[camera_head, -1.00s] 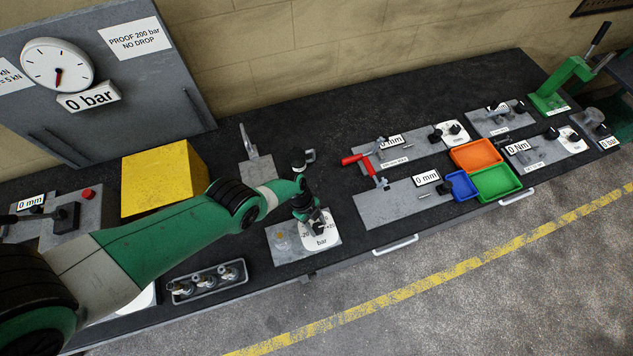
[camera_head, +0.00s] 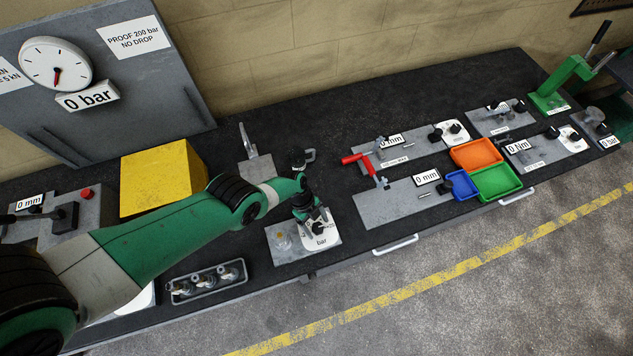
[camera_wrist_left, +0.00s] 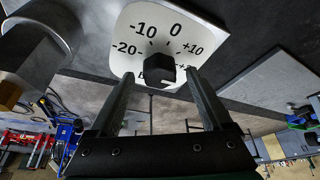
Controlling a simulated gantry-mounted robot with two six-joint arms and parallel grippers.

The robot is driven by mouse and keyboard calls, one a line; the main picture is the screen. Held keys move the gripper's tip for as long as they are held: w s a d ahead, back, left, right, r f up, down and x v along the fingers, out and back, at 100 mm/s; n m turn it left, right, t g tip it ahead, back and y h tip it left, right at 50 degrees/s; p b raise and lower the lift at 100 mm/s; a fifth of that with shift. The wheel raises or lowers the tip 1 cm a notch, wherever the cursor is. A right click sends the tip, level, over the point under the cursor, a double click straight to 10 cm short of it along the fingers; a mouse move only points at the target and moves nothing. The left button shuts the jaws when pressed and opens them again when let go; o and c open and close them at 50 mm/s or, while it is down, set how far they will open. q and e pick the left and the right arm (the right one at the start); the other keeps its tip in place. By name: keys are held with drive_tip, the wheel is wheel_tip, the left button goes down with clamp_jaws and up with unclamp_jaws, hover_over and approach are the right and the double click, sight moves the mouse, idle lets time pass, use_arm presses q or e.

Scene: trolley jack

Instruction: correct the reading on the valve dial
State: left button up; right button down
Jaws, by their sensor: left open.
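The valve dial (camera_head: 322,241) is a white plate marked "bar" on a grey base plate at the bench's front edge. In the left wrist view its face (camera_wrist_left: 145,35) shows -20, -10, 0 and +10; the lower marks are partly hidden. A black knob (camera_wrist_left: 160,68) stands at its middle. My left gripper (camera_head: 318,222) is over the dial, partly covering it. In the left wrist view its open fingers (camera_wrist_left: 160,76) lie to either side of the knob, with gaps visible; I cannot tell how far down they reach. My right gripper is out of view.
A metal and brass fitting (camera_wrist_left: 22,60) stands close beside the dial. A grey tray of metal parts (camera_head: 205,281) and a yellow block (camera_head: 163,178) lie to the left. Red-handled tooling (camera_head: 358,159) is at right.

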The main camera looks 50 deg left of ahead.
use_arm(q)
drive_tip(key=p+v, duration=0.6)
drive_tip(key=v, duration=0.1)
drive_tip(key=shift+r, duration=0.25)
drive_tip(key=shift+s+a, duration=0.1)
